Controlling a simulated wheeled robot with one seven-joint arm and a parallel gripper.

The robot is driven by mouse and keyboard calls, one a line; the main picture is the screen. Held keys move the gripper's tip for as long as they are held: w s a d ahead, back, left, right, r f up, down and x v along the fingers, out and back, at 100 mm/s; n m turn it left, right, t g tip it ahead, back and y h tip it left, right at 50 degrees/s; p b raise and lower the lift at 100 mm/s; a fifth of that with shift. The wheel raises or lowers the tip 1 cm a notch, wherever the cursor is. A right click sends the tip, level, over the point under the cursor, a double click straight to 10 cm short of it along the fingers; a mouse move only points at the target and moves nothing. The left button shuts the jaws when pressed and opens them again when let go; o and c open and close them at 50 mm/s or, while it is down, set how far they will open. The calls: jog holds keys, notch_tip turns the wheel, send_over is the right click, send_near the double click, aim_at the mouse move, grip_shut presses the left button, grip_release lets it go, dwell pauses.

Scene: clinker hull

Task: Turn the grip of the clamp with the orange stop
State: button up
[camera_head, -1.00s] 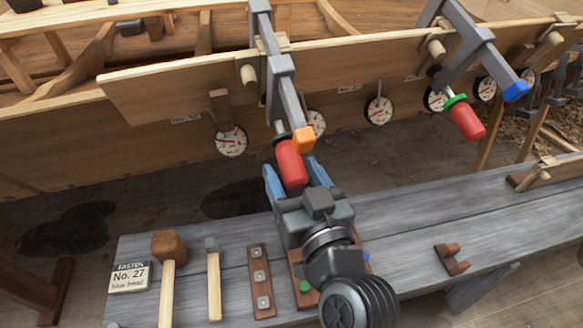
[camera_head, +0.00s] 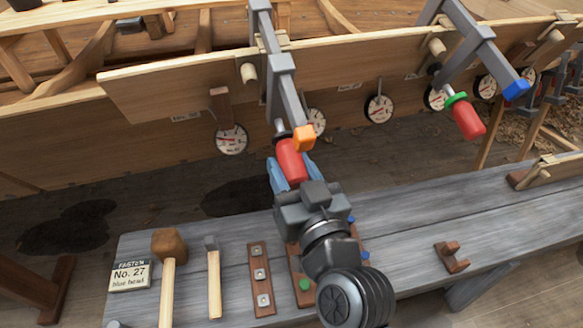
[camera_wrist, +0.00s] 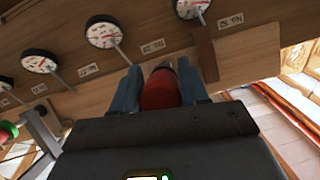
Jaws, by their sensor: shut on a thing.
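The clamp with the orange stop (camera_head: 304,138) is a grey metal bar clamp (camera_head: 281,85) hanging over the plank's upper edge. Its red grip (camera_head: 290,160) points down toward the bench, just below and left of the stop. My gripper (camera_head: 292,172) is below it, with its blue fingers shut on the red grip. In the wrist view the red grip (camera_wrist: 160,90) sits between the two blue fingers (camera_wrist: 160,92). The wrist body hides the grip's near end there.
A second clamp with a blue stop (camera_head: 515,91), green collar and red grip (camera_head: 468,120) hangs to the right. Dial gauges (camera_head: 231,139) line the hull below the plank. The grey bench (camera_head: 400,230) holds a mallet (camera_head: 168,250), a hammer (camera_head: 212,270) and wooden blocks.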

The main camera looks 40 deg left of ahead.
jog(key=shift+f+b, duration=0.15)
jog(key=shift+b, duration=0.35)
jog(key=shift+m+g+y+b, duration=0.4)
jog(key=shift+m+b, duration=0.1)
jog(key=shift+b, duration=0.2)
jog(key=shift+m+g+y+b, duration=0.3)
jog(key=shift+m+g+b, duration=0.3)
jog(key=shift+b, duration=0.6)
jog(key=shift+s+a+r+m+g+y+b, duration=0.15)
jog(key=shift+m+g+y+b, duration=0.3)
jog(key=shift+m+b, duration=0.4)
jog(key=shift+s+d+r+m+g+y+b, duration=0.1)
jog(key=shift+m+g+y+b, duration=0.3)
jog(key=shift+m+b, duration=0.4)
jog(key=o, duration=1)
jog(key=shift+c, duration=0.2)
jog(key=v, duration=0.7)
jog(key=shift+d+b, duration=0.35)
